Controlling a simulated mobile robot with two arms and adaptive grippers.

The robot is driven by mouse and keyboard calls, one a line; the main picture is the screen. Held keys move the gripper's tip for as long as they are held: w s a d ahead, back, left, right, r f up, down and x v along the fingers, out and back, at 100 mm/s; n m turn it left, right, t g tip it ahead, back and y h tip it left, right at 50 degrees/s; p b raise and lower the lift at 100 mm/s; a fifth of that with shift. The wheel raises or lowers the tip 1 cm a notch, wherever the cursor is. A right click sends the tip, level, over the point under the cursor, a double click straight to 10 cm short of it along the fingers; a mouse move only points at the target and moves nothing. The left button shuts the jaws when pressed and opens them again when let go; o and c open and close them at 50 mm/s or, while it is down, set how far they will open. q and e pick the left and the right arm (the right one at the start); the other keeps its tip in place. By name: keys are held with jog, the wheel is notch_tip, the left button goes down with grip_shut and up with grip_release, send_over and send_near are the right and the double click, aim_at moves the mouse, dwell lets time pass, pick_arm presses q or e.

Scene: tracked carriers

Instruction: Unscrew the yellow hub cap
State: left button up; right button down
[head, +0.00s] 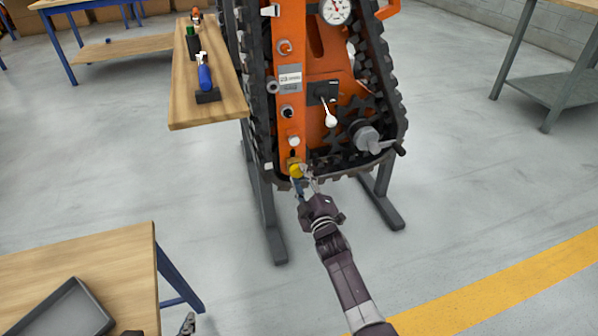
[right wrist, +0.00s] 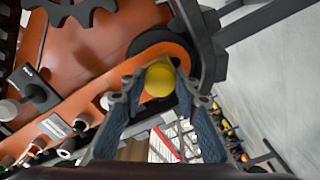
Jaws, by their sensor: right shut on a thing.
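The yellow hub cap (head: 296,170) sits low on the orange side of the tracked carrier (head: 322,110), near the bottom of the track. In the right wrist view the yellow cap (right wrist: 159,79) lies between the two fingertips. My right gripper (head: 305,180) reaches up to it from below and is shut on it; in the wrist view the fingers (right wrist: 156,88) flank the cap on both sides. A small part of what looks like my left gripper (head: 187,324) shows at the bottom edge; its jaws are not clear.
A wooden shelf (head: 205,85) with a blue-handled tool (head: 205,78) juts out left of the carrier. A crank (head: 370,138) and a white-knobbed lever (head: 329,112) are above right of the cap. A wooden table (head: 110,265) with a grey tray (head: 62,312) stands front left.

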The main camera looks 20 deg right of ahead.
jog(key=shift+a+f+n, duration=0.3)
jog(key=shift+a+n, duration=0.4)
jog(key=shift+n, duration=0.2)
jog(key=shift+w+a, duration=0.1)
pick_arm(q)
jog(key=w, duration=0.1)
jog(key=w+d+r+t, duration=0.1)
jog(key=w, duration=0.1)
jog(key=shift+d+r+t+h, duration=0.15)
jog(key=shift+d+t+h, duration=0.15)
jog(key=shift+h, duration=0.1)
pick_arm(e)
jog(key=shift+s+f+n, duration=0.25)
jog(key=shift+f+n, duration=0.15)
jog(key=shift+n, duration=0.7)
pick_arm(q)
jog(key=shift+a, duration=0.15)
pick_arm(e)
jog(key=shift+s, duration=0.1)
pick_arm(q)
jog(key=shift+s+a+g, duration=0.3)
jog(key=shift+s+g, duration=0.2)
pick_arm(e)
jog(key=shift+s, duration=0.45)
